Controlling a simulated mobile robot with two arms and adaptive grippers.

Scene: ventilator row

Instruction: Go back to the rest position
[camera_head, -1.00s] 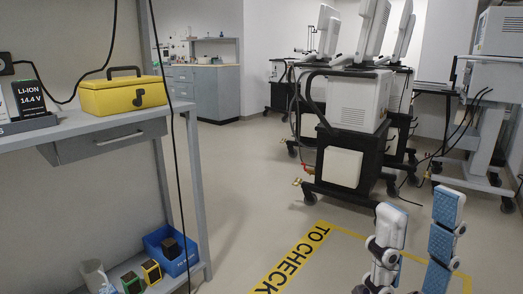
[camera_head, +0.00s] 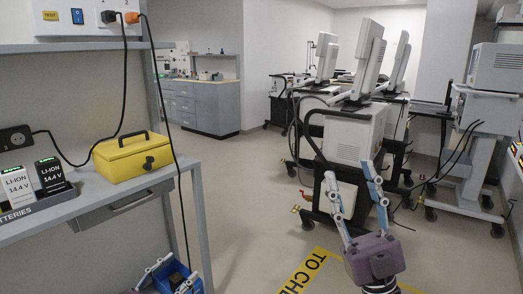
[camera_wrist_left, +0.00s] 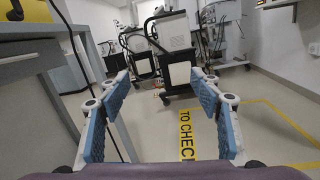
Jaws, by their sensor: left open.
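My left gripper (camera_head: 176,272) shows at the bottom left of the head view, in front of the bench's lower part. Its two blue-padded fingers are spread apart in the left wrist view (camera_wrist_left: 160,92), with nothing between them. My right gripper (camera_head: 350,178) is at the right of centre in the head view, in front of the ventilator cart. Its fingers point up, spread apart and empty, above its purple body.
Ventilator carts (camera_head: 355,140) stand ahead. Open floor (camera_head: 250,190) lies between.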

